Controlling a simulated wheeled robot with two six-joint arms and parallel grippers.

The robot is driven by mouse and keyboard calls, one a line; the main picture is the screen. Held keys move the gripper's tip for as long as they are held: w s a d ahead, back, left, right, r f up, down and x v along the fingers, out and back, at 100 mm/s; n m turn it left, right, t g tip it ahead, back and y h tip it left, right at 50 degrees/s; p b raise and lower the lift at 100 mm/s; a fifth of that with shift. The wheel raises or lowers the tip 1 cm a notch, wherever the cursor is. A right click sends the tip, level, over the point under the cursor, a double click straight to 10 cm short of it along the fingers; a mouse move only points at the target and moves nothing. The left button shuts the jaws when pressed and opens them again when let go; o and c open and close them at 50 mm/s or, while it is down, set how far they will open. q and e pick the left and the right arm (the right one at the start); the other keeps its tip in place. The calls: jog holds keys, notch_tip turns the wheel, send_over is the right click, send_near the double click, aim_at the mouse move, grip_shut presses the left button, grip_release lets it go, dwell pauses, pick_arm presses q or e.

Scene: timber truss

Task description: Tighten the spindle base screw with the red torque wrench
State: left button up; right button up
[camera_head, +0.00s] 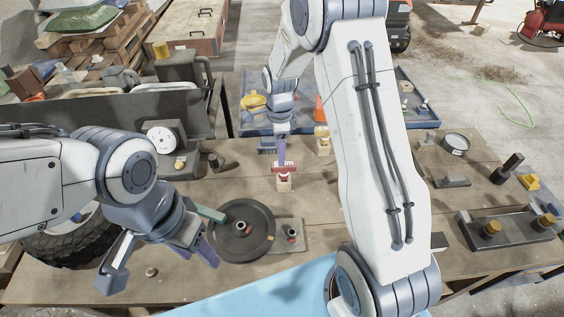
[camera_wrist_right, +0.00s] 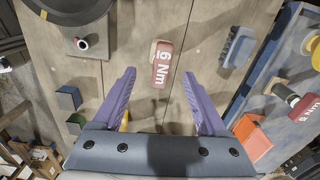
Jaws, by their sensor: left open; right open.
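The red torque wrench (camera_head: 284,168) stands in a small wooden block, its label reading "6 Nm" in the right wrist view (camera_wrist_right: 162,64). My right gripper (camera_head: 281,150) is open above it; in the wrist view the red handle shows beyond the gap between the purple fingers, and I see no grip on it. A round black disc (camera_head: 228,246) with a red-ringed hub lies on the table, beside a grey plate (camera_head: 297,248) with a small red-topped fitting. I cannot tell which holds the spindle base screw. My left gripper (camera_head: 160,270) is open and empty at the front left.
A blue tray (camera_head: 256,124) stands behind the wrench. A second red-handled tool (camera_wrist_right: 302,106) lies at the wrist view's right edge. A dial gauge (camera_head: 162,138) stands at the left. A dark tray (camera_head: 510,236) with brass-coloured parts sits at the right.

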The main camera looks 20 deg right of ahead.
aim_at(284, 171)
jog(key=shift+m, duration=0.4)
jog(key=f, duration=0.3)
jog(key=f+p, duration=0.1)
jog(key=f, duration=0.1)
jog(key=shift+w+d+f, duration=0.2)
jog(key=shift+d, duration=0.2)
jog(key=f+p, duration=0.1)
jog(key=f, duration=0.1)
jog(key=f+p, duration=0.1)
jog(key=f, duration=0.1)
jog(key=shift+s+d+f, duration=0.1)
jog(key=shift+d+f, duration=0.1)
jog(key=shift+f, duration=0.6)
grip_shut()
